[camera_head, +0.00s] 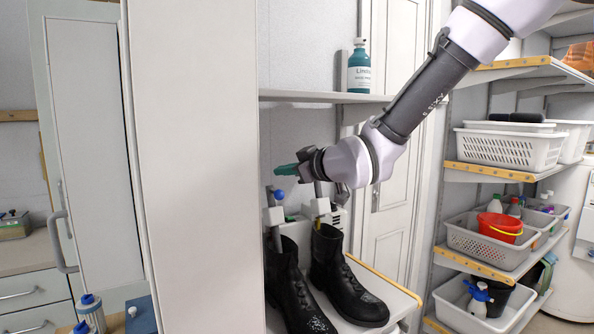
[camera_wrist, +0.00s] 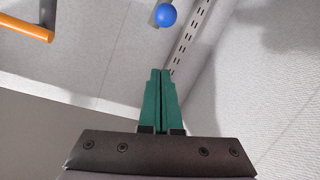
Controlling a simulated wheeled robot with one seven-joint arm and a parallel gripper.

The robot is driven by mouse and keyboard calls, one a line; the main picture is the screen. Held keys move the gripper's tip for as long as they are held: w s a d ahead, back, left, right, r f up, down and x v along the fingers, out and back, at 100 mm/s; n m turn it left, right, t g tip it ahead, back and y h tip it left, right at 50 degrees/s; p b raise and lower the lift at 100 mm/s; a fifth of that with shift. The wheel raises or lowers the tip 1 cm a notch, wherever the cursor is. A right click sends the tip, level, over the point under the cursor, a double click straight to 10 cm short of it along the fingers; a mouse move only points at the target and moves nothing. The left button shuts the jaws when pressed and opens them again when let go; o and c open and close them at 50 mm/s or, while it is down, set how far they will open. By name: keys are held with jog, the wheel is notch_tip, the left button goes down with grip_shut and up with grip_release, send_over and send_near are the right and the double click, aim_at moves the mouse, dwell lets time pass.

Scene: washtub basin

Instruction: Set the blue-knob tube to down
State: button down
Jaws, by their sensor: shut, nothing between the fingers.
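The blue knob (camera_head: 279,195) is a small ball on the side of a light grey tube head (camera_head: 272,216), above the left black boot (camera_head: 287,285). The tube goes down into that boot. The blue knob also shows at the top of the wrist view (camera_wrist: 165,15), ahead of my fingertips and apart from them. My gripper (camera_head: 281,170) has green fingers, which are pressed together and empty, just above the blue knob in the head view. The closed fingers also show in the wrist view (camera_wrist: 161,73). The tube below the knob is partly hidden by the boot.
A second black boot (camera_head: 343,275) with another tube head (camera_head: 319,208) stands close on the right. A white panel (camera_head: 195,165) rises on the left. A shelf (camera_head: 325,97) with a teal bottle (camera_head: 359,68) is above. An orange bar (camera_wrist: 27,27) shows in the wrist view.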

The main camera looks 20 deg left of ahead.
jog(key=f, duration=0.1)
jog(key=w+a+f, duration=0.1)
jog(key=f, duration=0.1)
jog(key=w+f, duration=0.1)
jog(key=shift+w+a+f, duration=0.15)
jog(key=shift+w+a, duration=0.05)
jog(key=shift+a, duration=0.1)
jog(key=shift+s+d+f, duration=0.1)
jog(key=shift+d+f, duration=0.05)
jog(key=shift+f, duration=0.55)
jog(key=shift+s+d+f, duration=0.15)
jog(key=shift+d+f, duration=0.05)
jog(key=shift+f, duration=0.55)
jog(key=shift+s+d+f, duration=0.1)
jog(key=shift+d+f, duration=0.05)
jog(key=shift+f, duration=0.55)
